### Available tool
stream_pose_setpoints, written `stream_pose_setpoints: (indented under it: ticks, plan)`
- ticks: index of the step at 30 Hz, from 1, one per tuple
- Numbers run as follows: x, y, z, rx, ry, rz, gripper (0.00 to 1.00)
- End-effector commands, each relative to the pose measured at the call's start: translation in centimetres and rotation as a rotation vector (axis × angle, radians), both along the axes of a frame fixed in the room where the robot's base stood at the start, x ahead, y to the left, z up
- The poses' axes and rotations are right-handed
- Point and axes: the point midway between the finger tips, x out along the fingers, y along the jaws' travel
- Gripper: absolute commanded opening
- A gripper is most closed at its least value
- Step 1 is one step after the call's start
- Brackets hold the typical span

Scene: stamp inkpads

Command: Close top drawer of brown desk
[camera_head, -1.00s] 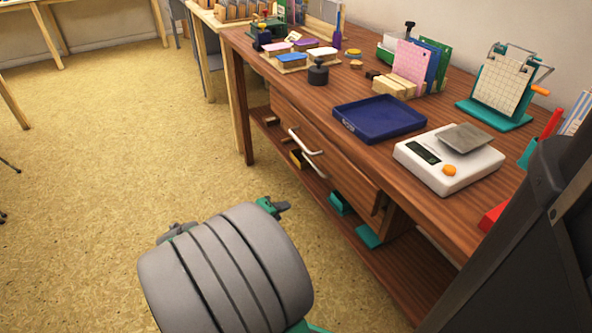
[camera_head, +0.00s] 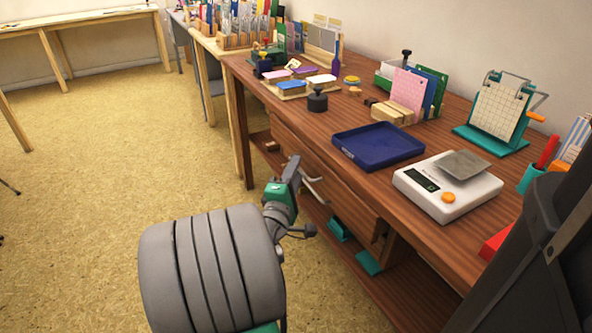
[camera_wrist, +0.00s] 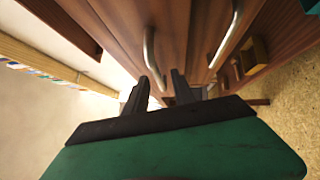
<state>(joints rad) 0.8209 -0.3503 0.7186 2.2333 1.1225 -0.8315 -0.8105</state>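The brown desk (camera_head: 300,130) stands at the right in the head view, its drawer fronts (camera_head: 340,186) below the top. A curved metal handle (camera_head: 313,187) shows just right of my gripper (camera_head: 291,168). In the wrist view, which is turned sideways, one handle (camera_wrist: 151,55) lies just ahead of my gripper (camera_wrist: 160,78), its near end by the gap between the fingers. A second handle (camera_wrist: 227,38) lies farther right. The fingers are apart with nothing held. I cannot tell whether they touch the handle, nor how far the top drawer is out.
On the desk are a blue tray (camera_head: 376,155), a white scale (camera_head: 447,199), a black round stamp (camera_head: 317,99) and inkpads (camera_head: 291,87). Teal items (camera_head: 370,263) lie on the low shelf. The floor (camera_head: 110,160) at the left is clear.

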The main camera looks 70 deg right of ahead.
Motion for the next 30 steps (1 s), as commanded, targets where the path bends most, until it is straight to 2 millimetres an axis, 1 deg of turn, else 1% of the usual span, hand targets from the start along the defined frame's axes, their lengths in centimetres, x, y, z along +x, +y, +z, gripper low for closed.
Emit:
stream_pose_setpoints:
  ticks: [2,8,19,30]
  plan:
    - [-0.03,-0.31,0.02,0.0,0.001,-0.001,0.31]
    - [0.02,-0.31,0.01,0.0,0.0,0.0,0.3]
    - [0.02,-0.29,0.01,0.001,0.0,0.0,0.0]
    - [0.02,-0.29,0.01,0.001,0.0,0.0,0.0]
